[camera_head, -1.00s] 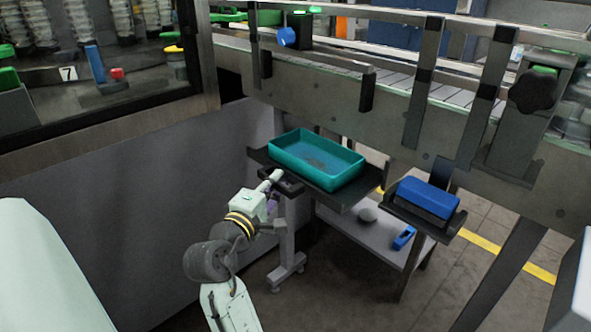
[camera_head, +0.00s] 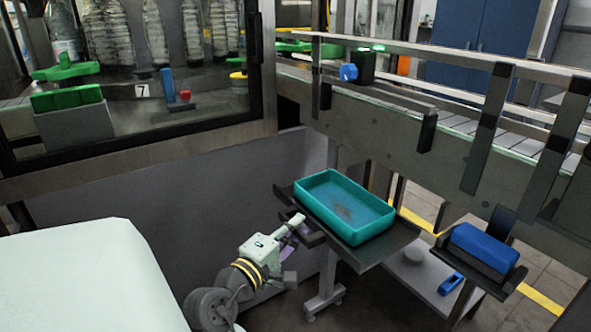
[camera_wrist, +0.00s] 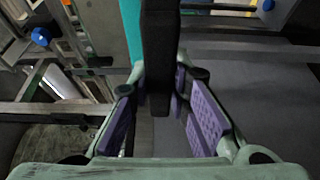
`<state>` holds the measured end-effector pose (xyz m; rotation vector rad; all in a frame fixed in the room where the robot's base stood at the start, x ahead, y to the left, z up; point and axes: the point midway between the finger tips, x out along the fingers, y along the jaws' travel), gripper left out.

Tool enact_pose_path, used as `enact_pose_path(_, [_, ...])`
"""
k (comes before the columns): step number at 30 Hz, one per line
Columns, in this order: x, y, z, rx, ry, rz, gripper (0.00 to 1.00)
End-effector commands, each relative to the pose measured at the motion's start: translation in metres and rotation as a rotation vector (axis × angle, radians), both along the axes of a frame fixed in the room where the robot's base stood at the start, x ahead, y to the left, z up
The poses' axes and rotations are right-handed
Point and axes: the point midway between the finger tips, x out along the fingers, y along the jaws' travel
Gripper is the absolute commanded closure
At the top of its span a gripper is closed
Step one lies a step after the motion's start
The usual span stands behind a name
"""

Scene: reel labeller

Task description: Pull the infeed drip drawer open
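A teal open-topped bin (camera_head: 345,238) rests on a dark tray (camera_head: 378,250) under the conveyor; this looks like the infeed drip drawer, though no label shows. My gripper (camera_head: 293,226) is at the tray's left side, by a dark bar there. In the wrist view this dark bar (camera_wrist: 159,50) runs down between the purple finger pads of my gripper (camera_wrist: 160,105). The pads stand apart with gaps beside the bar, so the gripper looks open around it. A teal edge (camera_wrist: 131,28) shows beyond the left finger. The bar's join to the tray is hidden.
A blue block (camera_head: 484,247) sits on another dark holder to the right. A grey lower shelf (camera_head: 420,272) carries a small blue item (camera_head: 450,283). A grey machine panel (camera_head: 150,190) stands behind my arm. The conveyor frame (camera_head: 400,140) runs above the tray.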

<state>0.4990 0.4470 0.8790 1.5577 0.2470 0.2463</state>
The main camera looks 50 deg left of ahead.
Motion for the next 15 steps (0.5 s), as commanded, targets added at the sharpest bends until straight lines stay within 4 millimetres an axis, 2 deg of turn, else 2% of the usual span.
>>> enact_pose_path(9, [0.0003, 0.0001, 0.0001, -0.001, 0.0, 0.0, 0.62])
enact_pose_path(15, [0.0003, 0.0001, 0.0001, -0.001, 0.0, 0.0, 0.62])
